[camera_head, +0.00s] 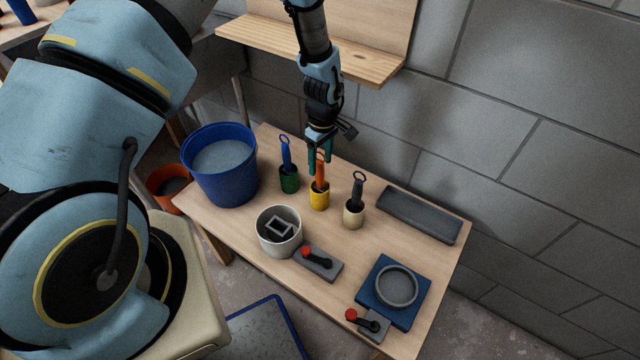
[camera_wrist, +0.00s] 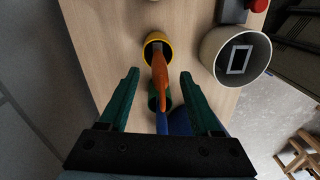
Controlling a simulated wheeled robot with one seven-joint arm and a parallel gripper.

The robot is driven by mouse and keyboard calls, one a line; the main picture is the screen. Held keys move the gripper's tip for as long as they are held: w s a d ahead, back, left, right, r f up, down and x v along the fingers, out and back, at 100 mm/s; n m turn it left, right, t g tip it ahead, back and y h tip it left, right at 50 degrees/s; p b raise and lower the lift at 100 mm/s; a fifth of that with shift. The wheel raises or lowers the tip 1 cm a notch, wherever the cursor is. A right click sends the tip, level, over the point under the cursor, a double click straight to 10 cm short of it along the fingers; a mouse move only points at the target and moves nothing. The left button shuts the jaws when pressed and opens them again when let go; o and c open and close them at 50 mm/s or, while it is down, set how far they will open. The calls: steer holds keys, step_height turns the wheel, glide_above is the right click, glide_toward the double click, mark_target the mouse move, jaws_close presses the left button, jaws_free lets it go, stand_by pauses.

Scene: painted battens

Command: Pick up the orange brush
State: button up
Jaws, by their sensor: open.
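The orange brush (camera_head: 320,168) stands upright, handle up, in a yellow cup (camera_head: 319,199) on the wooden table. My gripper (camera_head: 319,156) is above it, its green fingers pointing down around the top of the handle. In the wrist view the orange brush (camera_wrist: 160,76) lies between the two open fingertips of my gripper (camera_wrist: 160,75), with clear gaps on both sides. The yellow cup (camera_wrist: 148,39) shows beyond it there. I cannot tell how deep the brush sits in the cup.
A blue-handled brush (camera_head: 286,152) in a green cup (camera_head: 289,184) stands to the left, and a dark-handled brush (camera_head: 357,188) in a cream cup (camera_head: 353,216) to the right. A white pot (camera_head: 270,248) stands in front. A blue bucket (camera_head: 246,180) is at left.

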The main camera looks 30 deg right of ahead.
mark_target(320, 188)
steer(key=shift+f+p, duration=0.5)
steer(key=shift+f, duration=1.3)
jaws_close()
